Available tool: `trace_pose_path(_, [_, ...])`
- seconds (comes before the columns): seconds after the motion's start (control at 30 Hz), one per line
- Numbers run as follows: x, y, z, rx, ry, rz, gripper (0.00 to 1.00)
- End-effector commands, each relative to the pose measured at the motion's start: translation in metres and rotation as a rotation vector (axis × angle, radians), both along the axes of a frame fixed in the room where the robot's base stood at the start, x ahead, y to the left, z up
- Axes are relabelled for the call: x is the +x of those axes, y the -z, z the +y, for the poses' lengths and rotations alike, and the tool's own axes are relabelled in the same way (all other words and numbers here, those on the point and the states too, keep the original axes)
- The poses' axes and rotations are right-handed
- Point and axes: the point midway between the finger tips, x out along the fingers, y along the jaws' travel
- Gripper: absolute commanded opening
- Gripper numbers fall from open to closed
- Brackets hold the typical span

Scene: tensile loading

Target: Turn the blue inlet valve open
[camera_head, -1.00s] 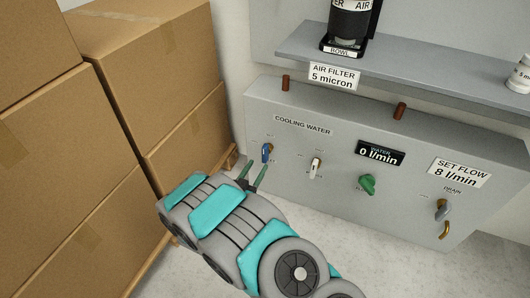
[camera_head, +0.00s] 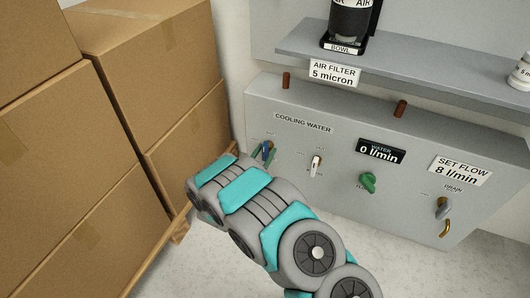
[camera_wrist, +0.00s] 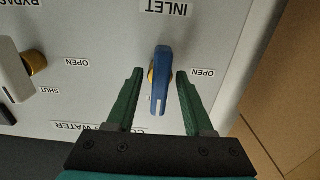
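The blue inlet valve (camera_wrist: 161,82) is a lever handle on the grey cooling water panel (camera_head: 320,128). In the wrist view it lies between the two green fingers of my gripper (camera_wrist: 157,95), with a gap on each side. The handle runs nearly up and down in that view, its marked end toward my gripper. An "OPEN" label (camera_wrist: 202,73) is to its right, and a "SHUT" label is partly hidden behind a finger. In the head view the blue valve (camera_head: 267,148) is partly hidden by my fingers and arm.
A white bypass valve (camera_head: 316,166) is right of the inlet valve. Farther right are a green knob (camera_head: 368,183), a drain valve (camera_head: 442,208) and a "0 l/min" water display (camera_head: 380,152). Stacked cardboard boxes (camera_head: 150,80) stand close on the left. A shelf (camera_head: 420,72) juts out above the panel.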

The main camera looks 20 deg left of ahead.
Motion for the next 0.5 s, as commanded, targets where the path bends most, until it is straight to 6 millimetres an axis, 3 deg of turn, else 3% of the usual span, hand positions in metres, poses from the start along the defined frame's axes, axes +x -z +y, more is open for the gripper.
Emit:
trace_pose_path(0.07, [-0.0001,-0.0001,0.0000,0.000,0.000,0.000,0.42])
trace_pose_path(0.43, [-0.0001,0.0000,-0.0001,0.000,0.001,0.000,0.01])
trace_pose_path(0.5, [-0.0001,0.0000,-0.0002,0.000,0.001,0.000,0.00])
